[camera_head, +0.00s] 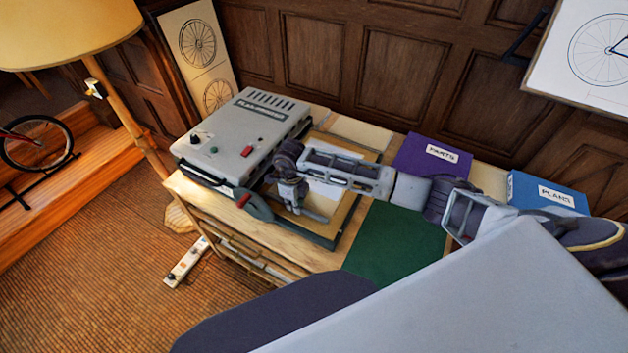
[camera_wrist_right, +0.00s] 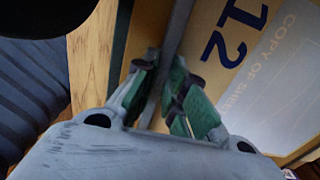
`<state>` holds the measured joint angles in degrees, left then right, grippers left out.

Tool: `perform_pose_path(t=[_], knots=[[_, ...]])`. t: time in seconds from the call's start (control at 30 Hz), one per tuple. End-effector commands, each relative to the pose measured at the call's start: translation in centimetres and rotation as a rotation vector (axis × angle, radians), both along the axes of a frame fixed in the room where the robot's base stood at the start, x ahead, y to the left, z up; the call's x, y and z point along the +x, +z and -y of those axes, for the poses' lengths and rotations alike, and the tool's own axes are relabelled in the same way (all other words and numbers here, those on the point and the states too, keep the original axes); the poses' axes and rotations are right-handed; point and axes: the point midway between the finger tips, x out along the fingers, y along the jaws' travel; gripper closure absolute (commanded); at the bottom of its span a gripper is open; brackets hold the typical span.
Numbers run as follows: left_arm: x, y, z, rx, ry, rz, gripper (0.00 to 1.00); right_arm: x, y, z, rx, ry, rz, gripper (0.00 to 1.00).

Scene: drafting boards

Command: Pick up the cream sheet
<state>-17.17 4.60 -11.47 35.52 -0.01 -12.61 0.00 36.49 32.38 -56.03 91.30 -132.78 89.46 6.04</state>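A tan-cream sheet (camera_wrist_right: 208,25) with a blue "12" shows in the right wrist view, right of my fingers. A white sheet (camera_wrist_right: 284,75) marked "COPY OF SHEE…" lies over part of it. In the head view the tan surface (camera_head: 346,208) and white sheet (camera_head: 322,186) lie in the machine's dark-edged frame, partly hidden by my right arm. My right gripper (camera_wrist_right: 167,72) has its green-padded fingers parted, one on each side of a grey bar (camera_wrist_right: 178,30); I cannot tell whether they grip it. In the head view this gripper (camera_head: 291,193) is over the frame's left part. My left gripper is not in view.
The grey machine (camera_head: 235,135) stands left of my right gripper. A purple box (camera_head: 425,158) marked "PARTS" and a blue box (camera_head: 530,190) marked "PLANS" are to the right. A bare green mat (camera_head: 395,243) lies in front. A lamp (camera_head: 65,32) stands at left.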

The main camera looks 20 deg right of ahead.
Motion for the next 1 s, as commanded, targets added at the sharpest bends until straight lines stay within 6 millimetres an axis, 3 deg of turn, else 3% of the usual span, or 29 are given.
perform_pose_path(t=[0.57, 1.0], knots=[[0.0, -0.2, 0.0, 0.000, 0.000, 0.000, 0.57, 0.1, 0.9, 0.0, 0.000, 0.000, 0.001, 1.00], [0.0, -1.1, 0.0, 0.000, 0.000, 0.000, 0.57, 0.1, 6.8, 0.0, 0.000, 0.000, 0.004, 1.00]])
